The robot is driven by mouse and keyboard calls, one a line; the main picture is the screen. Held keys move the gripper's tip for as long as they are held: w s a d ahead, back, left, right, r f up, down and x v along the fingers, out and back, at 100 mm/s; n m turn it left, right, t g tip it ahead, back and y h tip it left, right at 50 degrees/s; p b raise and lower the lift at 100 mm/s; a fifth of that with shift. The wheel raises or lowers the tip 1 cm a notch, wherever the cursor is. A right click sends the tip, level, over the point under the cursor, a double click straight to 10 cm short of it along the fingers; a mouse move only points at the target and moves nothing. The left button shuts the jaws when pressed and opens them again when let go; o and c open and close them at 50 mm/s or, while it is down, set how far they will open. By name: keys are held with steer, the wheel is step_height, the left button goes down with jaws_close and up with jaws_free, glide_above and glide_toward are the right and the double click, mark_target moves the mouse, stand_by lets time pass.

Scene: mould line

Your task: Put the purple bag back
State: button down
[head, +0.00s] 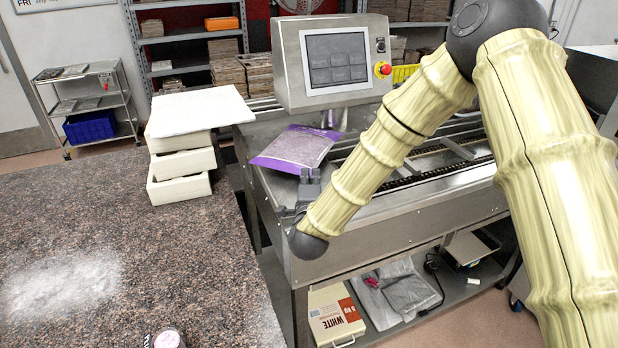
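The purple bag (297,148) is flat, with a pale speckled face and purple edges. It lies on or just above the steel top of the machine, below the control screen; I cannot tell whether it touches the top. My gripper (309,176) is dark grey and at the bag's near right edge, seen in front of it. The fingers are small in view and partly hidden by their own angle. I cannot tell whether they are closed on the bag's edge or only beside it.
The steel machine (385,226) carries a control panel (338,62) with a red stop button. A speckled counter (120,240) fills the left, with stacked white boxes (180,188) under a white board (200,110). A white carton (335,312) and grey bags (408,290) are on the lower shelf.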

steer(key=c, duration=1.6)
jaws_free()
steer(key=shift+c, duration=0.2)
steer(key=shift+r+p, duration=0.2)
steer(key=shift+p, duration=0.1)
steer(key=shift+s+f, duration=0.1)
steer(key=shift+s, duration=0.1)
steer(key=s+b, duration=0.4)
steer(key=s, duration=0.6)
steer(key=shift+a+f, duration=0.1)
steer(key=shift+f, duration=0.05)
steer(key=shift+s, duration=0.8)
